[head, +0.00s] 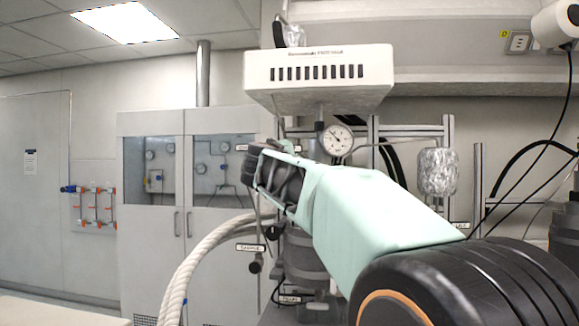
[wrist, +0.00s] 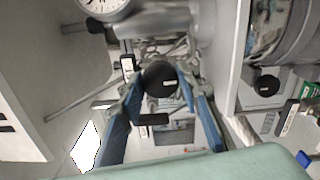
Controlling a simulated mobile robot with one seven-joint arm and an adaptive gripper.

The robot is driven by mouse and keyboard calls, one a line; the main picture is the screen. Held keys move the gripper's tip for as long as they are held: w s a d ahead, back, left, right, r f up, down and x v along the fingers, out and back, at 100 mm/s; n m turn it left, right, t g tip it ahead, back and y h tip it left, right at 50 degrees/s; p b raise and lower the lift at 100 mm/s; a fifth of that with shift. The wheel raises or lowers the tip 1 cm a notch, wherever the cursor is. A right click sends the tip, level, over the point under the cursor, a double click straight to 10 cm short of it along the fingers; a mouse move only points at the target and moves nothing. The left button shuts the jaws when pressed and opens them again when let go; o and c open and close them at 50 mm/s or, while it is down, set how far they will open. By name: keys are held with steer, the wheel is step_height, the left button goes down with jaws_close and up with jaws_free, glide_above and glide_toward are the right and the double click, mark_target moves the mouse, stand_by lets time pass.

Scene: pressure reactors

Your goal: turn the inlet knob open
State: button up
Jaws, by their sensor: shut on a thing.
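The inlet knob appears to be the round black knob (wrist: 160,79) with a short white mark on its face, in the middle of the wrist view. My gripper (wrist: 161,86) has one fingertip on each side of this knob and is shut on it. A small upright label (wrist: 127,68) stands just left of the knob; its text is too small to read. In the head view my gripper (head: 264,172) reaches to the reactor's left side, below the white box, and its own body hides the knob there.
A pressure gauge (head: 336,139) sits right of my gripper, under the white reactor head (head: 318,80). Another black knob (wrist: 267,85) is at the right of the wrist view. A thick pale hose (head: 205,262) curves below my gripper. A foil-wrapped vessel (head: 437,172) hangs at right.

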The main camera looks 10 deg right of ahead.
steer(key=o, duration=1.2)
steer(key=shift+c, duration=0.2)
steer(key=shift+s, duration=0.1)
steer(key=v, duration=0.7)
steer(key=shift+s, duration=0.15)
steer(key=shift+r, duration=0.1)
